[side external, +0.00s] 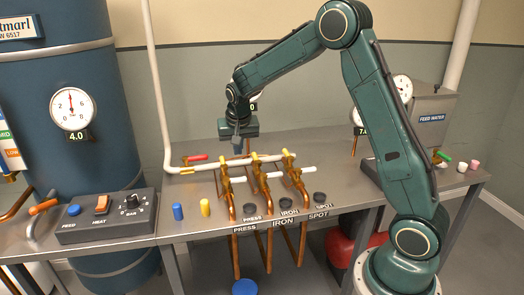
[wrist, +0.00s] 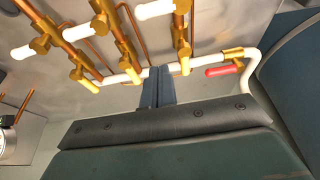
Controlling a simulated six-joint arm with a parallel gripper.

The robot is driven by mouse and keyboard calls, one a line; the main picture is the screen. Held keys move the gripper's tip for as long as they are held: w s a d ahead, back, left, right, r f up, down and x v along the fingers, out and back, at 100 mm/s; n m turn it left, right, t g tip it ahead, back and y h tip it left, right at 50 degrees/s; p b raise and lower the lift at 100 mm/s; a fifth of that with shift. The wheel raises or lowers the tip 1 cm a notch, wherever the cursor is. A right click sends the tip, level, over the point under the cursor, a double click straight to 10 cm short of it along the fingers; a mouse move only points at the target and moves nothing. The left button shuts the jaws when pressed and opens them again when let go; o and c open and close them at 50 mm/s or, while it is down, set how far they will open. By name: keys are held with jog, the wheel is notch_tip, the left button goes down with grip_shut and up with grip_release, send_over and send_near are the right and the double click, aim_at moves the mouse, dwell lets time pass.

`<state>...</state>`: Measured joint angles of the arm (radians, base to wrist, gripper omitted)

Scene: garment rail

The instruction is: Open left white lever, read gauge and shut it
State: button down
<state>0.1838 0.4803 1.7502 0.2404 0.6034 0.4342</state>
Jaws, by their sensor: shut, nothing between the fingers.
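The left white lever (side external: 238,180) lies crosswise to its copper pipe and points right from the left brass valve (side external: 225,184). In the wrist view, turned about, this lever (wrist: 155,10) is at the top. My gripper (side external: 238,150) hangs fingers-down above and behind the valves, apart from the lever. Its fingers (wrist: 158,72) are together and empty. A round gauge (side external: 72,108) on the blue tank has a 4.0 plate. Another gauge (side external: 253,105) is mostly hidden behind my arm. A third gauge's plate (side external: 361,130) shows a 7, partly covered by my arm.
Two more white levers (side external: 272,175) (side external: 308,169) stand to the right on similar valves. A red lever (side external: 196,158) sits on the white pipe behind. Blue and yellow cylinders (side external: 178,211) (side external: 205,207) and black cups (side external: 285,204) stand near the bench's front. A control box (side external: 107,216) is at left.

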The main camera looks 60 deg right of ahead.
aim_at(241, 179)
notch_tip(241, 179, down, 7)
jog(key=s+a, duration=0.1)
dwell(0.7)
jog(key=shift+s+a+m+g, duration=0.3)
jog(key=shift+s+m, duration=0.1)
jog(key=shift+m, duration=0.6)
dwell(0.5)
jog(key=m, duration=0.1)
jog(key=s+a+m+g+h, duration=0.1)
jog(key=m, duration=0.1)
jog(key=a+m+g, duration=0.1)
jog(key=m, duration=0.3)
jog(key=a+m+g, duration=0.1)
jog(key=a+m, duration=0.1)
jog(key=m, duration=0.2)
jog(key=a+m+g, duration=0.1)
jog(key=m, duration=0.3)
jog(key=shift+s+a+g+y, duration=0.25)
jog(key=shift+a+g+y, duration=0.05)
jog(key=shift+g+y, duration=0.1)
dwell(0.6)
